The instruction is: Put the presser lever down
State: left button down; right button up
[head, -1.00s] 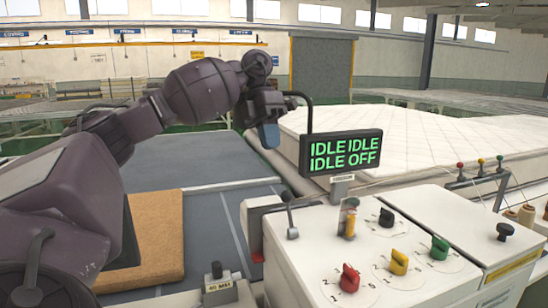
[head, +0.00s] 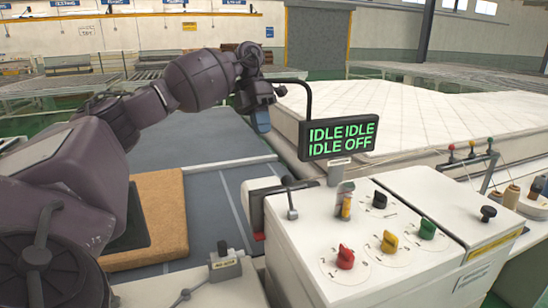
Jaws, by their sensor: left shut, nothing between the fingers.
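My left gripper (head: 262,120) hangs fingers down above the grey table, left of the display and beyond the lever. It is shut and empty, with bluish fingertips, and touches nothing that I can see. My right gripper is out of view.
A display (head: 341,137) reads "IDLE IDLE IDLE OFF" on a bent black post. The control box (head: 300,250) carries red, yellow, green and black knobs. A white quilted mattress (head: 430,120) lies behind. A tan pad (head: 158,215) lies on the grey table (head: 207,205) at left.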

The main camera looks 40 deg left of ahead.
aim_at(288, 192)
pick_arm(q)
jog(key=shift+w+a+f, duration=0.1)
jog(key=shift+a+f, duration=0.2)
jog(key=shift+f, duration=0.1)
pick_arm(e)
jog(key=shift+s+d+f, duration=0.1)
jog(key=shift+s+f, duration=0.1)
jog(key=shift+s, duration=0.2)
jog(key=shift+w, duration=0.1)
pick_arm(q)
jog(key=p+x, duration=0.1)
jog(key=x, duration=0.8)
jog(key=shift+d+f, duration=0.15)
jog(key=shift+f, duration=0.05)
jog(key=d, duration=0.1)
jog(key=s+d+p, duration=0.1)
jog(key=d, duration=0.1)
jog(key=shift+r, duration=0.1)
jog(key=shift+s+d, duration=0.1)
jog(key=shift+d, duration=0.3)
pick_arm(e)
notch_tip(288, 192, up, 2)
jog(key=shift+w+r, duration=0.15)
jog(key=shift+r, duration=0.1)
